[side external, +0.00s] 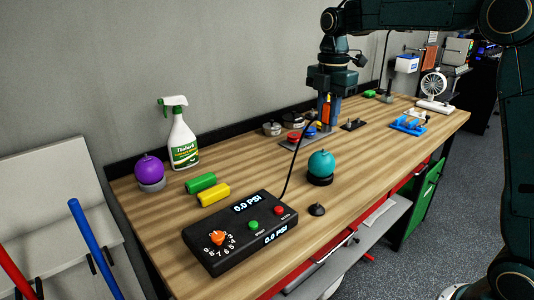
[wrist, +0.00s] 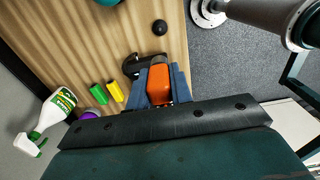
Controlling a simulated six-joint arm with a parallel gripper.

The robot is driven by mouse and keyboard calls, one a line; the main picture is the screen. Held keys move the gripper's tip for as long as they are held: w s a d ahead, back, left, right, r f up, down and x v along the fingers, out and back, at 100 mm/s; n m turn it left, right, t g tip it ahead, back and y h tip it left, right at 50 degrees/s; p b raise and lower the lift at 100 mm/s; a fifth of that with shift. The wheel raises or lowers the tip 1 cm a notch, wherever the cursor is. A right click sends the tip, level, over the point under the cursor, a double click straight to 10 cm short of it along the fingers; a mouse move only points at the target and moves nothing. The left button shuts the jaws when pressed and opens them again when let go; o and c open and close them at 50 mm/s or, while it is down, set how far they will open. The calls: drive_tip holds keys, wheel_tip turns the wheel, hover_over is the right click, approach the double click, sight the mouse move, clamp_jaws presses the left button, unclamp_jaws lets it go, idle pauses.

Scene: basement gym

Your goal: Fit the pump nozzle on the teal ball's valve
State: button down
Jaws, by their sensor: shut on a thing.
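The teal ball (side external: 321,163) sits in a black ring stand on the bench, with a small valve at its top. My gripper (side external: 325,119) is above the bench, behind the ball in the side view and apart from it. Its blue fingers are shut on the orange pump nozzle (side external: 326,105), which also shows between the fingers in the wrist view (wrist: 159,82). A black hose runs from the nozzle down to the black pump box (side external: 238,232), whose displays read 0.0 PSI. The nozzle's tip is hard to make out in both views.
Red and blue pieces stand near my gripper; a white fan (side external: 433,87) is farther right.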

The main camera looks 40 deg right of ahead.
drive_tip(key=shift+r, duration=0.35)
drive_tip(key=shift+w+d, duration=0.1)
drive_tip(key=shift+w+d+f, duration=0.1)
drive_tip(key=shift+w+d, duration=0.05)
drive_tip(key=shift+w, duration=0.05)
drive_tip(key=w+d+f, duration=0.7)
drive_tip(key=w+d, duration=0.2)
drive_tip(key=d, duration=0.4)
drive_tip(key=shift+w+f, duration=0.15)
drive_tip(key=shift+w, duration=0.05)
drive_tip(key=shift+f, duration=0.2)
drive_tip(key=shift+f, duration=2.65)
drive_tip(key=shift+f, duration=1.3)
